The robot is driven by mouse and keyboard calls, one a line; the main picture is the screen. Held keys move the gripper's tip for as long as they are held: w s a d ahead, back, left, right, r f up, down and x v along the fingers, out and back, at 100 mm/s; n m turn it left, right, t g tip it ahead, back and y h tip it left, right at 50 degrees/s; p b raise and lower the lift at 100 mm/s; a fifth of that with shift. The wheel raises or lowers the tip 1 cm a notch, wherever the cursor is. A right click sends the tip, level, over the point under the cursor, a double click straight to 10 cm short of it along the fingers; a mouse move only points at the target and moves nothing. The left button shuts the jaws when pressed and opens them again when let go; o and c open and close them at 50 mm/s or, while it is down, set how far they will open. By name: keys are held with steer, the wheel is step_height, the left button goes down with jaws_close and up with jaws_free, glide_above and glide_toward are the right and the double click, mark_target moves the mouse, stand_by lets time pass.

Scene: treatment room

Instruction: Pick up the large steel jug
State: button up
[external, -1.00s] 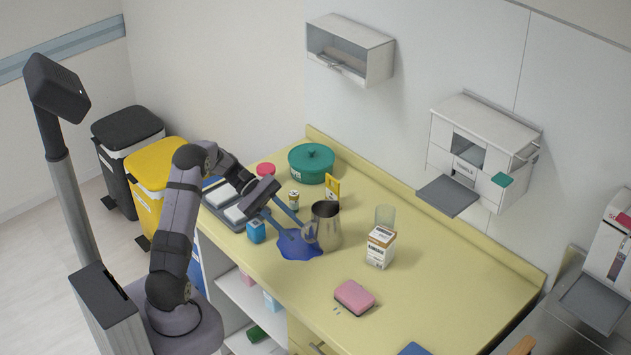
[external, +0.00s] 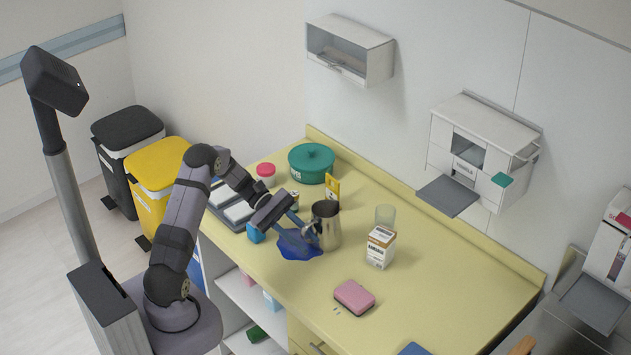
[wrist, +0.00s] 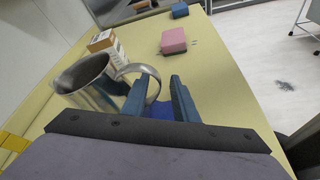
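The large steel jug (external: 329,231) stands upright on the yellow counter, its handle towards my gripper (external: 307,230). In the wrist view the jug (wrist: 82,76) is at the left, with its open rim up and its loop handle (wrist: 153,72) reaching right. My gripper (wrist: 158,80) is open, its two blue fingers apart. The outer curve of the handle shows in the gap between the fingertips. The left finger hides part of the handle, and I cannot tell whether it touches it.
A flat blue patch (external: 298,249) lies under the fingers. A small blue box (external: 255,233) is to the left.

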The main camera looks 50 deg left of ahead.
steer(key=shift+p+x, duration=0.5)
steer(key=shift+x, duration=1.15)
steer(key=shift+c, duration=0.5)
jaws_close()
steer(key=shift+w+r, duration=0.1)
